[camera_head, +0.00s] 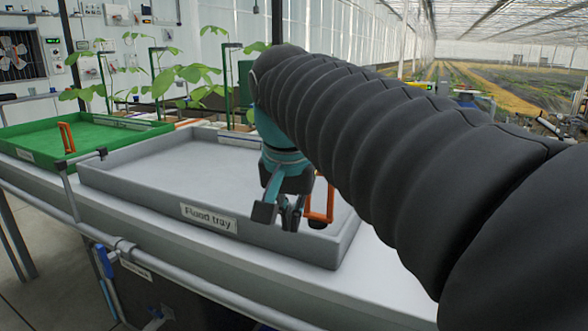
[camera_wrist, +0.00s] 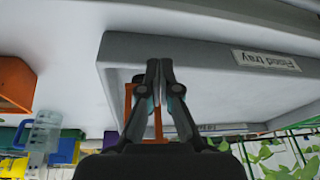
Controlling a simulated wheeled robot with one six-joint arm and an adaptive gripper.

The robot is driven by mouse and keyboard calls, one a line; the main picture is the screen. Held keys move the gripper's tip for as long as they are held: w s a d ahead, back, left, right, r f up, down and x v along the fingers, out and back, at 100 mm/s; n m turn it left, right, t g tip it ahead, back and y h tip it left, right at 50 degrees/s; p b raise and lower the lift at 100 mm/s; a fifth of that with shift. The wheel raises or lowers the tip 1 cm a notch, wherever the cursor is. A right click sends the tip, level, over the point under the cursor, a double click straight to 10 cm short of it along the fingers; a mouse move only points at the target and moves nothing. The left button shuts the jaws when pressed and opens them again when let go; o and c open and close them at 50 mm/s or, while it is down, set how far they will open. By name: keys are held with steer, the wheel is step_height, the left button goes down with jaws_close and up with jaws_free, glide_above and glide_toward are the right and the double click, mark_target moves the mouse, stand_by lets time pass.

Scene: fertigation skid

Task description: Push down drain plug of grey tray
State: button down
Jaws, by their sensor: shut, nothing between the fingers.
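The grey tray (camera_head: 150,165) is labelled "Flood tray" and sits on the bench in the head view; its wall also shows in the wrist view (camera_wrist: 200,50), turned over. An orange handle (camera_head: 329,200) stands upright at the tray's right end, with a dark round plug (camera_head: 317,224) at its foot. My gripper (camera_head: 290,217) points down over the tray's front right part, just left of the handle in the picture. In the wrist view my gripper (camera_wrist: 158,66) has its fingertips together and empty. The orange handle (camera_wrist: 129,105) shows partly behind the fingers, so contact cannot be told.
A green tray (camera_head: 25,141) with its own orange handle (camera_head: 66,137) stands at the left. A grey pipe (camera_head: 170,268) runs along the bench front. Potted plants (camera_head: 185,75) stand behind the grey tray. My arm covers much of the right side.

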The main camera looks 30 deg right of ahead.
steer(key=w+d+r+m+g, duration=0.1)
steer(key=w+d+r+m, duration=0.1)
steer(key=r+m, duration=0.3)
steer(key=w+d+r+m+g+h, duration=0.1)
steer(key=w+d+r+m+g, duration=0.1)
steer(key=r, duration=0.7)
steer(key=shift+w+d+m+p, duration=0.35)
steer(key=shift+w+d+m, duration=0.5)
steer(key=shift+m, duration=0.85)
steer(key=shift+s+d, duration=0.1)
steer(key=shift+s, duration=0.05)
steer(key=shift+x, duration=3.5)
steer(key=shift+s, duration=0.1)
steer(key=shift+f, duration=0.1)
